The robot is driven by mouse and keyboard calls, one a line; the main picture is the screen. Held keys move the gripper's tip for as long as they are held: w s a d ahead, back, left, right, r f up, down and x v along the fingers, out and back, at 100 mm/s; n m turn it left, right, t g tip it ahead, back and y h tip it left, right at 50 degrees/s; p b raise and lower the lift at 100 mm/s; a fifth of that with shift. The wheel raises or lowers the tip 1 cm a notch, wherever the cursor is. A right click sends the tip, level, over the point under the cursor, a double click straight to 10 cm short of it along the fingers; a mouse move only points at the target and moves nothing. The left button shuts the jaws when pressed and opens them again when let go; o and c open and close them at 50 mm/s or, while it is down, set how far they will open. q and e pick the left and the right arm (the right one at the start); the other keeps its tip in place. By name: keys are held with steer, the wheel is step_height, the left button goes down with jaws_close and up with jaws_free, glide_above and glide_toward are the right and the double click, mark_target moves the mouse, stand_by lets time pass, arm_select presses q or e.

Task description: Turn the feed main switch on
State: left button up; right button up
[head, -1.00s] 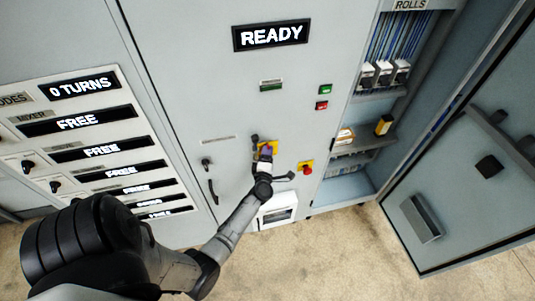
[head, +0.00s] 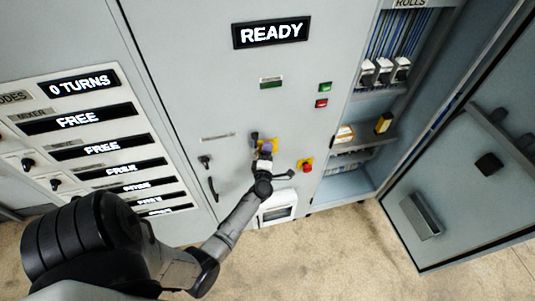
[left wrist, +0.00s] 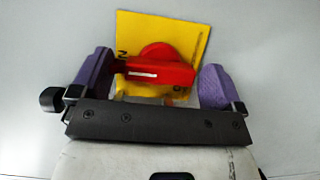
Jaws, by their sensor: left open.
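The switch is a red rotary handle (left wrist: 160,70) on a yellow plate (left wrist: 195,35) on the grey cabinet front. In the left wrist view the handle's bar lies roughly level, with a white mark toward its left part. The plate's lettering is mostly covered. My left gripper (left wrist: 157,72) is open, with one purple finger on each side of the handle; there is a gap at the right finger, and the left one is close to the bar's end. In the head view my left gripper (head: 266,147) covers much of the yellow plate (head: 274,146). My right gripper is out of view.
A black door handle (head: 213,190) is at left. A READY display (head: 271,32) and green and red buttons (head: 322,103) are above. An open cabinet door (head: 455,190) stands right.

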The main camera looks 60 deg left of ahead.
arm_select(q)
steer(key=p+v, duration=0.2)
steer(key=v, duration=1.1)
steer(key=shift+s+d, duration=0.2)
steer(key=shift+s, duration=0.05)
stand_by(0.4)
